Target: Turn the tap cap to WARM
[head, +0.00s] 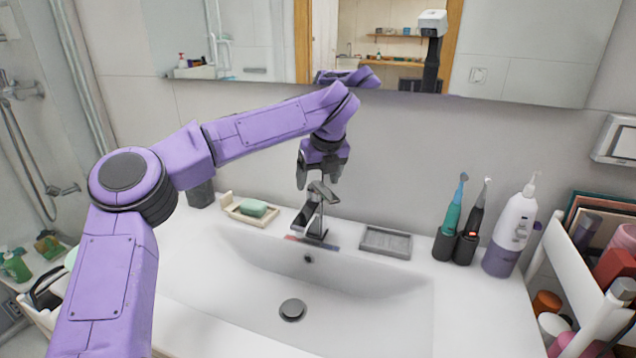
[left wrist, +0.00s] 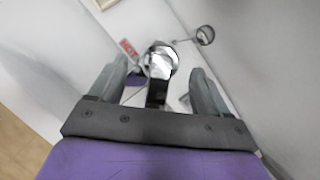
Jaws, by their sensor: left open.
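The dark metal tap (head: 314,222) stands at the back edge of the white sink, with its cap (head: 324,192) on top. My left gripper (head: 318,180) points down from above the tap, open, with its fingers on either side of the cap's upper end. In the left wrist view the shiny cap (left wrist: 158,62) shows between the two spread fingers of the left gripper (left wrist: 160,88); I cannot tell whether either finger touches it. A red label (left wrist: 128,48) lies beside the tap. The label strip (head: 292,238) at the tap's base is too small to read in the head view. My right gripper is not seen.
A soap dish (head: 240,213) with green soap is left of the tap, and an empty grey tray (head: 386,242) is right. Two electric toothbrushes (head: 450,233) and a purple-white bottle (head: 510,236) stand farther right. The basin (head: 350,300) is empty. A mirror hangs behind.

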